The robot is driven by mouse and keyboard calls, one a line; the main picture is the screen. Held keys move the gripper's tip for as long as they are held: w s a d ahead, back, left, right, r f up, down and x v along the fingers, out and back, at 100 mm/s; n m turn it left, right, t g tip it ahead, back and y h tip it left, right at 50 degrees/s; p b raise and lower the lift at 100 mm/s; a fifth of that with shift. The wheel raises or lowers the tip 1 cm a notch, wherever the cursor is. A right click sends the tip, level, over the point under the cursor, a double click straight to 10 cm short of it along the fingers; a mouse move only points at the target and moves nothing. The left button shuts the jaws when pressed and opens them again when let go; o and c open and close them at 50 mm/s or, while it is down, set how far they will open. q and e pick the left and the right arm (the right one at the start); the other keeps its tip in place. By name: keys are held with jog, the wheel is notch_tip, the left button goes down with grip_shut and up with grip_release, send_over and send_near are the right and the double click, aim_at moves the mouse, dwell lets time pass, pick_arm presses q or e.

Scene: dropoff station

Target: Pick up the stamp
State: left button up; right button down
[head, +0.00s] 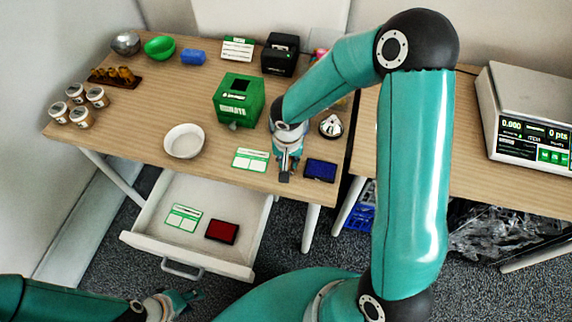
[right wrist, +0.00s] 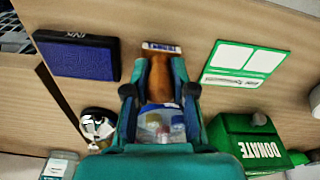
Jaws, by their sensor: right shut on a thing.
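The stamp (right wrist: 162,78) has a brown wooden handle and a pale labelled end, seen in the right wrist view. My right gripper (right wrist: 158,98) is shut on its handle, one finger on each side. In the head view, my right gripper (head: 287,163) points down between a green-and-white card and the blue ink pad. The stamp's dark end (head: 284,178) shows below the fingers; I cannot tell whether it touches the table. My left gripper (head: 184,300) is low at the left, over the floor, with its fingers apart and empty.
The blue ink pad (head: 320,170), green-and-white card (head: 251,159), service bell (head: 332,126), green donation box (head: 238,101) and white bowl (head: 184,141) surround my right gripper. The open drawer (head: 149,238) below holds a red ink pad (head: 222,231) and a card (head: 183,217).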

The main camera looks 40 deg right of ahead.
jog(key=shift+r, duration=0.15)
notch_tip(320, 180, up, 20)
jog(key=shift+p, duration=0.4)
dwell(0.4)
